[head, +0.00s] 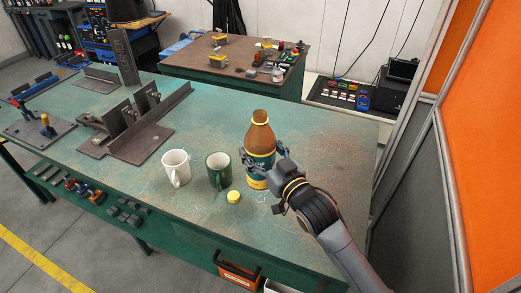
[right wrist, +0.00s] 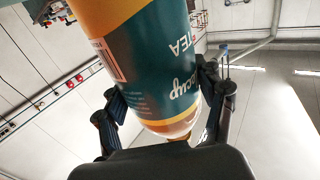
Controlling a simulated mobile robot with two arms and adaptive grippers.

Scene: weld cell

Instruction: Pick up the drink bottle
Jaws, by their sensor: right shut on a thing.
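The drink bottle (head: 260,138) is brown with a teal and yellow label and has an open neck. It stands upright at the right part of the green workbench (head: 330,145). My right gripper (head: 266,160) is shut on the bottle's body, reaching in from the lower right. In the right wrist view the bottle (right wrist: 150,60) fills the middle, its label lettering upside down, between the two fingers of the right gripper (right wrist: 165,115). I cannot tell whether the bottle's base touches the bench. My left gripper is not in view.
A dark green mug (head: 218,172) stands just left of the bottle, with a white mug (head: 175,167) beyond it. A yellow cap (head: 233,197) lies in front. Steel fixtures (head: 130,125) occupy the bench's left part. The bench behind the bottle is clear.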

